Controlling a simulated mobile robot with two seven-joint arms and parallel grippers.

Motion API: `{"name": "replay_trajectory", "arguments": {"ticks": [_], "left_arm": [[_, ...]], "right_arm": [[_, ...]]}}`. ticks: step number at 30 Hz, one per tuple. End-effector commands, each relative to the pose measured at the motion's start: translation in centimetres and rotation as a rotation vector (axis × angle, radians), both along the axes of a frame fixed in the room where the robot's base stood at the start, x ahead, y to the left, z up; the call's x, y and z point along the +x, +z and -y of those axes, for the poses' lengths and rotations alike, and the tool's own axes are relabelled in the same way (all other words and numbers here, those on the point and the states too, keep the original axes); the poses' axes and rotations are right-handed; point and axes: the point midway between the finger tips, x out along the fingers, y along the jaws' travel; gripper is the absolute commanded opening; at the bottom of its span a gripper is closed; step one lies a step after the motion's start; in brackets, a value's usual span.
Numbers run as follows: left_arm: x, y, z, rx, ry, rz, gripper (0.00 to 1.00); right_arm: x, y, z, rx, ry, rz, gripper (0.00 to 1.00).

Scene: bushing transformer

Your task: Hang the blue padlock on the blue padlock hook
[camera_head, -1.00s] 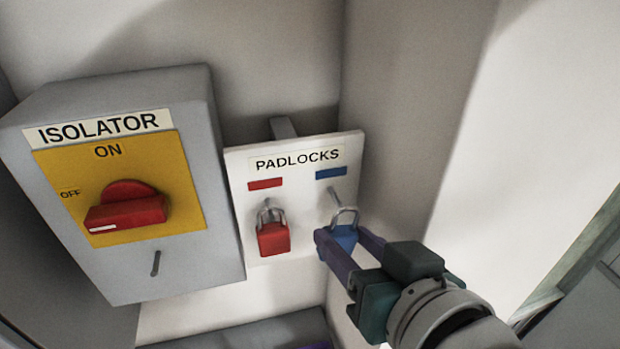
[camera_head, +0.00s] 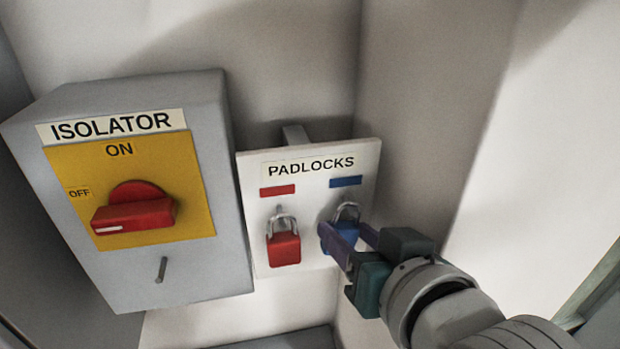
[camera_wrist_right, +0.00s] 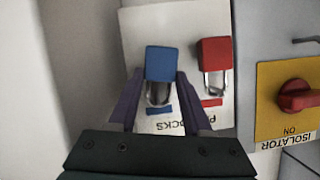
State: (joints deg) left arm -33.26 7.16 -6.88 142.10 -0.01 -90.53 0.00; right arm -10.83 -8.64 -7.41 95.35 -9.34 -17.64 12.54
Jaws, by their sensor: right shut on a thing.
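The blue padlock (camera_head: 342,236) is between the fingers of my right gripper (camera_head: 345,232), which is shut on its body. Its silver shackle points up towards the blue label (camera_head: 346,182) and overlaps the blue padlock hook in the head view; I cannot tell whether the hook passes through it. In the right wrist view, which is upside down, the blue padlock (camera_wrist_right: 161,63) sits between the purple fingers (camera_wrist_right: 161,76), with its shackle towards the blue label. My left gripper is not in view.
The red padlock (camera_head: 284,249) hangs on its hook left of the blue one, on the white PADLOCKS board (camera_head: 262,215). The grey isolator box (camera_head: 228,200) with a red knob (camera_head: 135,212) stands further left. A wall rises close right of the board.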

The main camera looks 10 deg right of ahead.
Motion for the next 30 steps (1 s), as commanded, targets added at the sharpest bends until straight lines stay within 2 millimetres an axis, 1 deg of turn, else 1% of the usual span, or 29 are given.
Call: {"name": "replay_trajectory", "arguments": {"ticks": [11,12,21,30], "left_arm": [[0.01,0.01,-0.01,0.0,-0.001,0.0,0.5],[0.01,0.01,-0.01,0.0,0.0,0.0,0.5],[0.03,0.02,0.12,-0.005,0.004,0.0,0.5],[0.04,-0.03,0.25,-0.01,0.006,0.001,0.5]], "right_arm": [[0.0,0.04,-0.01,0.001,-0.001,0.001,0.0],[0.0,0.04,-0.01,0.0,0.0,0.001,0.51],[-0.02,0.01,-0.01,0.0,0.0,0.0,0.84],[-0.25,-0.03,0.02,0.0,0.0,-0.002,0.84]]}}
